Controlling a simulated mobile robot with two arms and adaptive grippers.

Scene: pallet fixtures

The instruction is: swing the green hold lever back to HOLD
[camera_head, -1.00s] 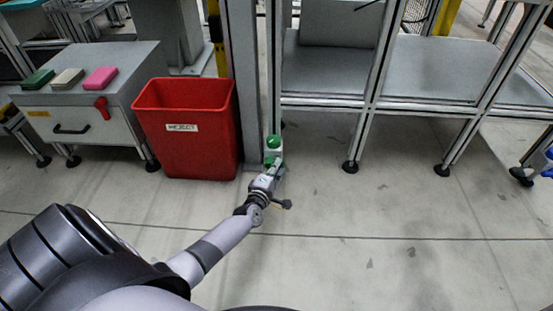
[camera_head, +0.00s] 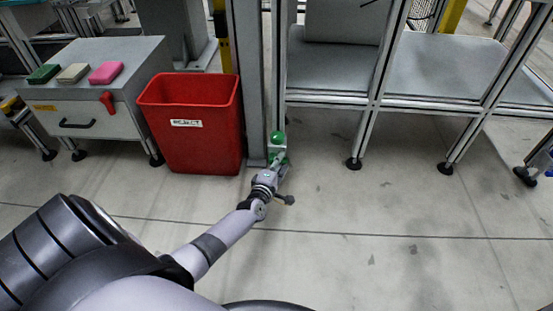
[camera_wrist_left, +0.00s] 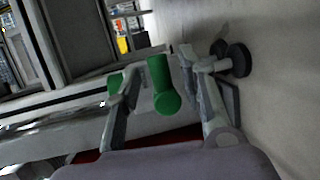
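The green hold lever (camera_head: 278,138) shows as a green knob on a small pale unit low beside the grey post, right of the red bin. My left gripper (camera_head: 277,168) reaches to it from the front and partly hides the unit. In the left wrist view the green lever grip (camera_wrist_left: 163,88) stands between the two spread fingers of my left gripper (camera_wrist_left: 160,62). A gap shows on both sides of the grip. A second green part (camera_wrist_left: 114,84) is partly hidden behind the left finger. The lever's pivot and any HOLD marking are not readable. My right gripper is not in view.
The red REJECT bin (camera_head: 190,135) stands close left of my left gripper. The grey post (camera_head: 246,85) rises just behind. A metal-framed rack (camera_head: 330,75) stands to the right. A grey cabinet (camera_head: 95,85) with coloured blocks is at left.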

